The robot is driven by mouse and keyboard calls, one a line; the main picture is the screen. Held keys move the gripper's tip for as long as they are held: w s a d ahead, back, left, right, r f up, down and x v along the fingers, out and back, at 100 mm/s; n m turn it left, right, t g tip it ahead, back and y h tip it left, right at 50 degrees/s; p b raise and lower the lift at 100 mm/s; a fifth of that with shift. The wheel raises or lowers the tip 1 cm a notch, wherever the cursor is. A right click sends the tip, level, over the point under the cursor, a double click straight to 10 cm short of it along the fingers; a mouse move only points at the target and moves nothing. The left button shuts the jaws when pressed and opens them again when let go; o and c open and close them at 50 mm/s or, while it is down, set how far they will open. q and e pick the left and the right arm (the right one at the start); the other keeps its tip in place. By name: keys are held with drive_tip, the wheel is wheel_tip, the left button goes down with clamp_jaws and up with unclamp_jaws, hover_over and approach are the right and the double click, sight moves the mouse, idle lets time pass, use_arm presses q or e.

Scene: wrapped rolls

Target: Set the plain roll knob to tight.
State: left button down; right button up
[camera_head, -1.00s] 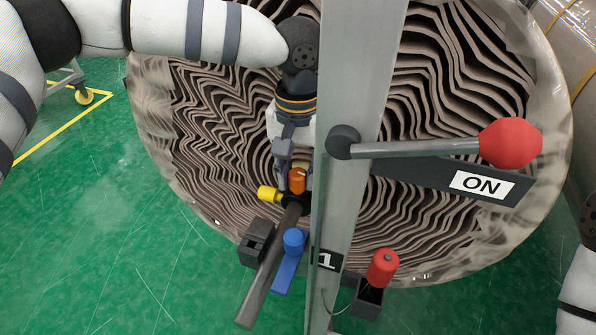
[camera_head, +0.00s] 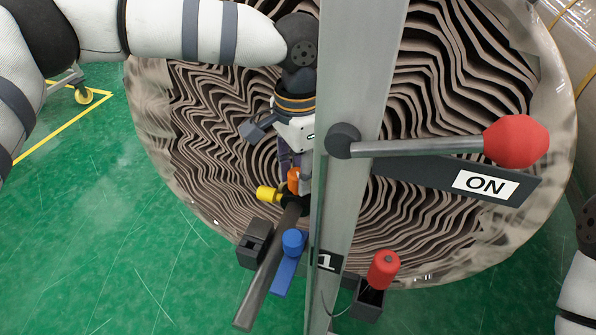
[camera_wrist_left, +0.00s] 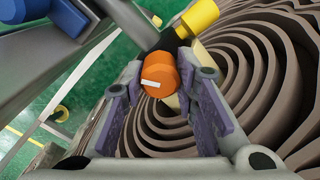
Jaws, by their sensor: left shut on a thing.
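An orange knob (camera_head: 293,180) sits on a dark hub in front of the big wrapped roll (camera_head: 215,130). In the left wrist view the orange knob (camera_wrist_left: 158,80) carries a white mark that lies nearly level across its face. My left gripper (camera_head: 291,170) reaches down behind the grey post and is shut on the orange knob, one finger on each side. In the head view the post's edge and the fingers hide part of the knob. No lettering for tight shows. My right gripper is out of view.
A grey post (camera_head: 345,180) stands right beside my left gripper. From it a lever with a red ball (camera_head: 515,142) extends right, near an ON plate (camera_head: 485,185). Yellow (camera_head: 267,194), blue (camera_head: 293,242) and red (camera_head: 383,270) handles sit close by. Green floor lies open at left.

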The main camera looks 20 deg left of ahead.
sight(298, 172)
use_arm(q)
drive_tip(key=shift+m, duration=0.4)
drive_tip(key=c, duration=1.3)
unclamp_jaws()
wheel_tip(298, 172, up, 12)
